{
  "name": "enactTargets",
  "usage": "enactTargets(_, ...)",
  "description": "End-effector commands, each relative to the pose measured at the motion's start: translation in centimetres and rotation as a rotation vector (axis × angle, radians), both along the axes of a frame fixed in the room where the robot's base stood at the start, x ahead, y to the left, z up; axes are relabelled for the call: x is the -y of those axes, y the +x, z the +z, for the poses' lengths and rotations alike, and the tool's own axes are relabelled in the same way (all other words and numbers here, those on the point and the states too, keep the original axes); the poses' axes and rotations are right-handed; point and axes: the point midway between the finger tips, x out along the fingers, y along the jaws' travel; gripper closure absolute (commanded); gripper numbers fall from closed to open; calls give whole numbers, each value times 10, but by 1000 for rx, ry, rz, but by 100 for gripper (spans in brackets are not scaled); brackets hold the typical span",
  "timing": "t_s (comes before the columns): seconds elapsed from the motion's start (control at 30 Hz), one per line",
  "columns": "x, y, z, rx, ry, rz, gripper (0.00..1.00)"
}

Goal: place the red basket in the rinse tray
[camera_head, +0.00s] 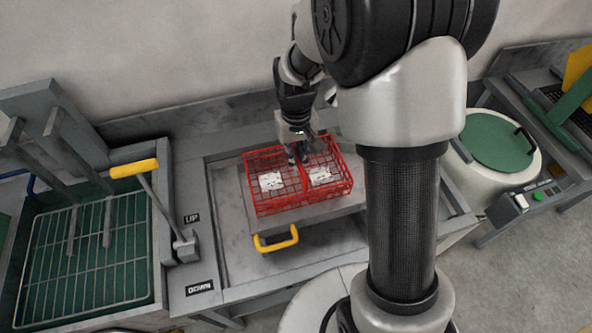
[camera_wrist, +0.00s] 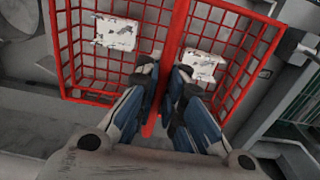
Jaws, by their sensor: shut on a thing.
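The red basket (camera_head: 300,200) is a wire basket with two halves, in the middle of the head view over a grey metal tray (camera_head: 235,240) with a yellow handle. I cannot tell whether it touches this tray, or whether this is the rinse tray. My gripper (camera_head: 304,156) reaches down into the basket's middle from behind. In the wrist view its blue-and-grey fingers (camera_wrist: 165,88) are shut on the basket's red central bar (camera_wrist: 175,38). Each half holds a white piece with dark marks; one is at left (camera_wrist: 115,32), the other at right (camera_wrist: 201,66).
At left is a green-lined tank (camera_head: 85,285) with a wire rack and a yellow-gripped lever (camera_head: 155,205) beside UP and DOWN labels. At right stands a round white drum with a green lid (camera_head: 497,142). A wall rises behind. My arm hides the area right of the basket.

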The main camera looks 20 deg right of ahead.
Motion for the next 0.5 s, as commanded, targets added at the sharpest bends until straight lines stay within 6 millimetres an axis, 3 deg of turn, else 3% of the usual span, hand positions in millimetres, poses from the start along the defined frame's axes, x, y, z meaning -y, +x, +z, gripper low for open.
enactTargets(0.27, 0, 1, -21, 2, 0, 0, 100)
enactTargets(0.5, 0, 1, -54, 1, 0, 0, 100)
